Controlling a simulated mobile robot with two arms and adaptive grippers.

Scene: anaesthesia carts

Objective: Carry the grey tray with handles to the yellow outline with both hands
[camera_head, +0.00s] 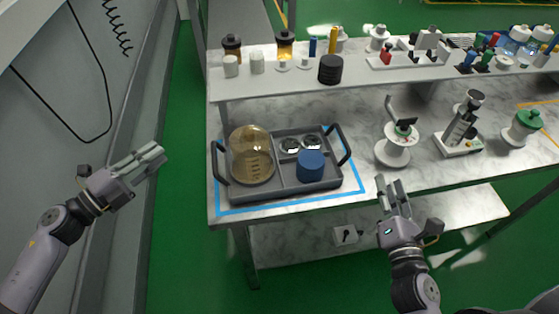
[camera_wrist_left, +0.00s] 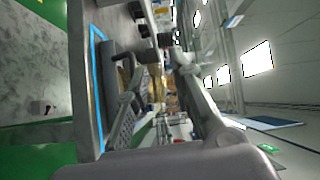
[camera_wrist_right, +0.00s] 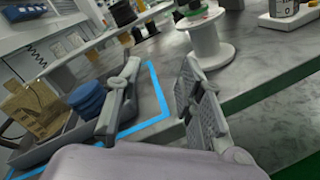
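The grey tray (camera_head: 277,189) with two dark upright handles stands on the marble bench inside a blue outline (camera_head: 290,205). It holds a tan round-lidded container (camera_head: 251,165), a blue stack (camera_head: 311,166) and two small silver dishes (camera_head: 300,145). Its handles are at the left (camera_head: 220,164) and right (camera_head: 338,145). My left gripper (camera_head: 150,156) is open and empty, left of the tray and apart from it. My right gripper (camera_head: 393,190) is open and empty, right of the tray near the bench's front edge. Part of a yellow outline (camera_head: 537,104) shows at the far right.
A white reel stand (camera_head: 394,150), a microscope-like instrument (camera_head: 461,130) and a green-topped jar (camera_head: 522,126) stand right of the tray. A raised shelf (camera_head: 285,84) with bottles and a black stack (camera_head: 330,69) runs behind. Green floor is clear in front.

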